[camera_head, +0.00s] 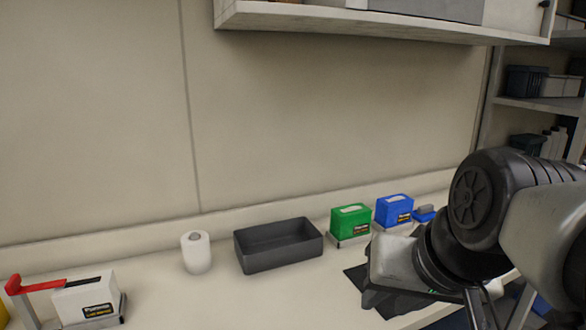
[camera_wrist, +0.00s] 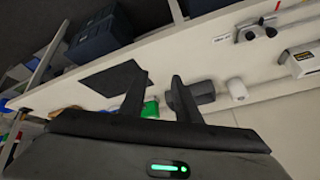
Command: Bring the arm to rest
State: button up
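My arm reaches in from the right side of the head view, bent over the right part of the bench. My gripper (camera_wrist: 159,86) shows in the wrist view with its two dark fingers apart and nothing held between them. In the head view the pale gripper body (camera_head: 393,262) is above the bench's right end, and its fingers are hard to tell from the dark mat.
The bench (camera_head: 240,300) holds a white roll (camera_head: 197,252), an empty dark bin (camera_head: 278,246), a green box (camera_head: 350,222), a blue box (camera_head: 394,210) and a white box dispenser (camera_head: 88,302). A wall shelf (camera_head: 380,24) overhangs; shelving (camera_head: 545,104) stands right. The bench's front left-middle is clear.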

notch_tip(320, 180, down, 4)
jog(key=s+n, duration=0.1)
jog(key=s, duration=0.1)
notch_tip(320, 180, up, 18)
jog(key=h+p, duration=0.1)
jog(key=p, duration=1.7)
jog(key=shift+s+d+n+g, duration=0.4)
